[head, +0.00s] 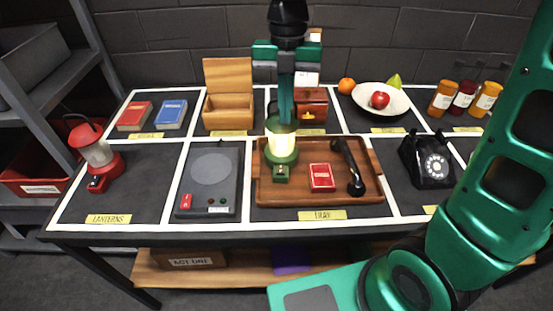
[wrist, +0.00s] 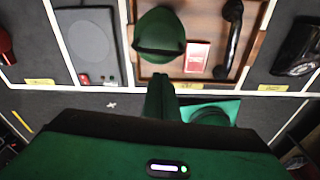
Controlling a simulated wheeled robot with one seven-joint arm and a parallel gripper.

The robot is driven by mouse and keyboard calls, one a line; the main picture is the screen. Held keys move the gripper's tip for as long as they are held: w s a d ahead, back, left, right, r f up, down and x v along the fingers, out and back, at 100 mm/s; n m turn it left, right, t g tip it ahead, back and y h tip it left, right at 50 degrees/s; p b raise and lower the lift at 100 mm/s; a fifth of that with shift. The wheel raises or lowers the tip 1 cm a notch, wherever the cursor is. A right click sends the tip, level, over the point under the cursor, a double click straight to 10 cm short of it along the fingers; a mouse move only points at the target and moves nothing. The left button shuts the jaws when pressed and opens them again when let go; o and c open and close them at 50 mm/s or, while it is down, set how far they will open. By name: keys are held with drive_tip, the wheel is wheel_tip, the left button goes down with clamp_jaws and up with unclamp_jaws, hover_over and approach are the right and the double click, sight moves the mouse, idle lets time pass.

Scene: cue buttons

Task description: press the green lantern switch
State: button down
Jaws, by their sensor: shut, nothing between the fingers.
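The green lantern (head: 281,148) stands upright in the wooden tray, and its glass glows pale yellow. Its small green switch block (head: 281,172) sticks out at the front of the base. My gripper (head: 286,116) is shut and empty, pointing down at the lantern's top in the head view. Whether it touches the lantern or is behind or above it, I cannot tell. In the wrist view the lantern's green top (wrist: 159,32) shows just beyond my finger, and the switch cannot be made out there.
The tray (head: 320,199) also holds a red card box (head: 321,178) and a black handset (head: 350,168). A grey device (head: 209,181) lies left of it. A red lantern (head: 95,152) stands far left and a black telephone (head: 428,160) right. A wooden box (head: 229,94) stands behind.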

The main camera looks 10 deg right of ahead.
sight(281, 171)
drive_tip(key=shift+a+n, duration=0.3)
drive_tip(key=f, duration=0.4)
drive_tip(key=s+f, duration=0.1)
drive_tip(key=f, duration=0.9)
drive_tip(key=shift+s+a, duration=0.2)
drive_tip(key=shift+s, duration=0.2)
drive_tip(key=shift+a, duration=0.1)
